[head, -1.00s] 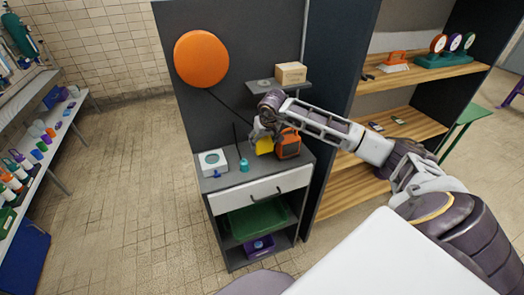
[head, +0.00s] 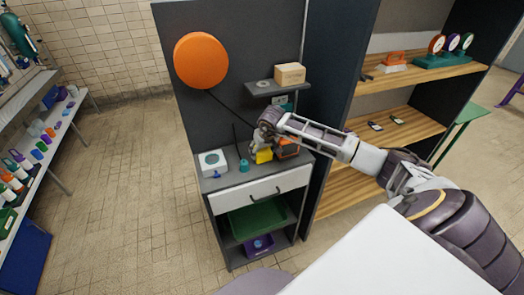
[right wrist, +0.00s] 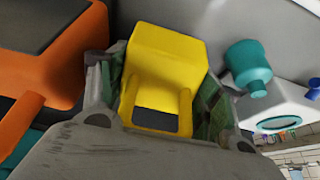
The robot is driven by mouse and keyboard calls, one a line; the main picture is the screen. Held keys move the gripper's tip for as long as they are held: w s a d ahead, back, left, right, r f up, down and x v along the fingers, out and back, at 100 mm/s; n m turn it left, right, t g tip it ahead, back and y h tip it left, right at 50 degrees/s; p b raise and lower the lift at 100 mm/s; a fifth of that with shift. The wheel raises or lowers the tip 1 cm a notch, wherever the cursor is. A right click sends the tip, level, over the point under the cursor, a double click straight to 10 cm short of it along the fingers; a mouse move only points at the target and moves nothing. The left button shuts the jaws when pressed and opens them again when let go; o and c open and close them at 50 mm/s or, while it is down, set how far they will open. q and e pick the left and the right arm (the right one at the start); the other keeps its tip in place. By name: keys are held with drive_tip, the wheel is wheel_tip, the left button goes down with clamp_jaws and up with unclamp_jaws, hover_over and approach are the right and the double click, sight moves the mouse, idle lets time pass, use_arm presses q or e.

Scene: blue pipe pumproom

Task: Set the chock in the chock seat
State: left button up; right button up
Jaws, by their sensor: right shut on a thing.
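A yellow block, which looks like the chock (head: 264,156), is between the fingers of my right gripper (head: 259,147), low over the grey cabinet top. The right wrist view shows the yellow chock (right wrist: 166,62) between the green pads of the right gripper (right wrist: 158,95), shut on it. Its underside is hidden, so I cannot tell whether it touches the surface. I cannot clearly make out the chock seat. My left gripper is not in view.
An orange and dark box (head: 287,150) stands close right of the chock, partly behind my arm. A teal bottle (head: 244,165) and a white box (head: 213,159) stand to the left. A small shelf (head: 277,89) with a wooden block (head: 290,73) juts out above.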

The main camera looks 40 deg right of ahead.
drive_tip(key=shift+f, duration=0.25)
drive_tip(key=shift+f, duration=0.2)
drive_tip(key=o, duration=1)
drive_tip(key=shift+r, duration=0.2)
drive_tip(key=shift+s+r, duration=0.2)
drive_tip(key=shift+r, duration=0.35)
drive_tip(key=shift+b+v, duration=1.3)
drive_tip(key=shift+v, duration=4.1)
